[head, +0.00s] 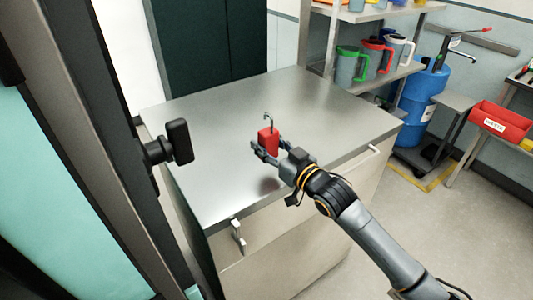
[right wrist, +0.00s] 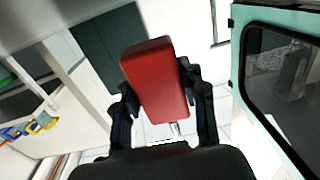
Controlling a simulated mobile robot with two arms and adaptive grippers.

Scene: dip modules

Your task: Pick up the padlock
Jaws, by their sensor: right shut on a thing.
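The padlock (head: 268,142) has a red body and a thin hooked metal shackle that points up in the head view. My right gripper (head: 270,152) is shut on its body and appears to hold it above the metal countertop. In the right wrist view the red padlock body (right wrist: 155,80) sits between the two dark fingers of my right gripper (right wrist: 160,100). Part of the shackle shows below the body there. My left gripper is not in view.
The metal countertop (head: 225,125) is otherwise bare. A shelf with several colored-handled jugs (head: 375,58) stands behind on the right. A blue drum (head: 425,85) and a red bin (head: 500,120) are further right. A dark frame with a black knob-like part (head: 178,140) is at left.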

